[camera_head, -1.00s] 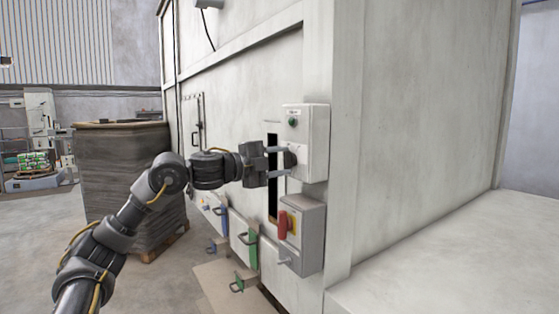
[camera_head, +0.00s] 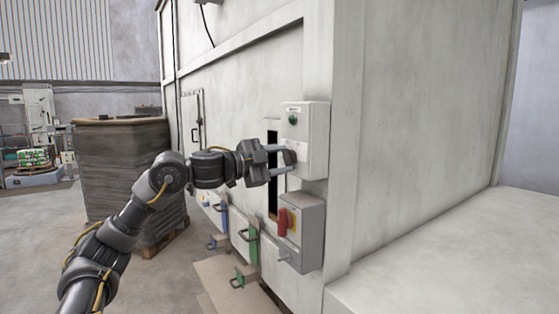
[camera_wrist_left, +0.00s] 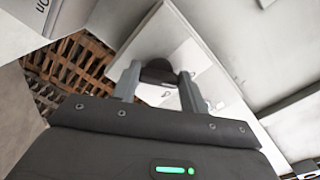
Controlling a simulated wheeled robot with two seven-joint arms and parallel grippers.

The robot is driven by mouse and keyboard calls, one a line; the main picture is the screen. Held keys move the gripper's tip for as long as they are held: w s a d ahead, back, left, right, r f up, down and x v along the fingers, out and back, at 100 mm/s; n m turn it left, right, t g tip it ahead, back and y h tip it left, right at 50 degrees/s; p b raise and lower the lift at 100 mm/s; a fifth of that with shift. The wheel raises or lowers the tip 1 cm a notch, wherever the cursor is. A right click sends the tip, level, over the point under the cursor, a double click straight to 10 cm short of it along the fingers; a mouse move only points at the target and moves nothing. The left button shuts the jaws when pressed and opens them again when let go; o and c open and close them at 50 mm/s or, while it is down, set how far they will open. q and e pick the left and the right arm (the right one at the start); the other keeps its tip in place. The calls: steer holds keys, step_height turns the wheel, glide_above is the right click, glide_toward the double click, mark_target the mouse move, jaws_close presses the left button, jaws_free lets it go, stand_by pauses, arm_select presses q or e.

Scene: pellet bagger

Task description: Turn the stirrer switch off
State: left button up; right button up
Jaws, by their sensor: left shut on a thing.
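The stirrer switch is a black knob (camera_head: 290,157) on the front of a pale upper control box (camera_head: 315,140), which also carries a green button or lamp (camera_head: 292,118). My left gripper (camera_head: 284,159) is shut on the knob, one finger on each side of it. In the left wrist view the dark knob (camera_wrist_left: 158,72) sits between the two grey fingertips (camera_wrist_left: 160,80), against the white box face. Small marks on the box face are too small to read. My right gripper is not in view.
A lower grey box with a red handle (camera_head: 283,222) on a yellow plate is just below. Green- and blue-handled parts (camera_head: 252,248) stick out low on the machine wall. A tall brown wrapped stack (camera_head: 122,165) stands on a pallet at left. Open floor lies in front.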

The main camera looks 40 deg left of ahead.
arm_select(q)
steer(key=o, duration=1)
steer(key=b+v, duration=0.6)
steer(key=v, duration=0.4)
steer(key=shift+s+a, duration=0.1)
steer(key=shift+s, duration=0.25)
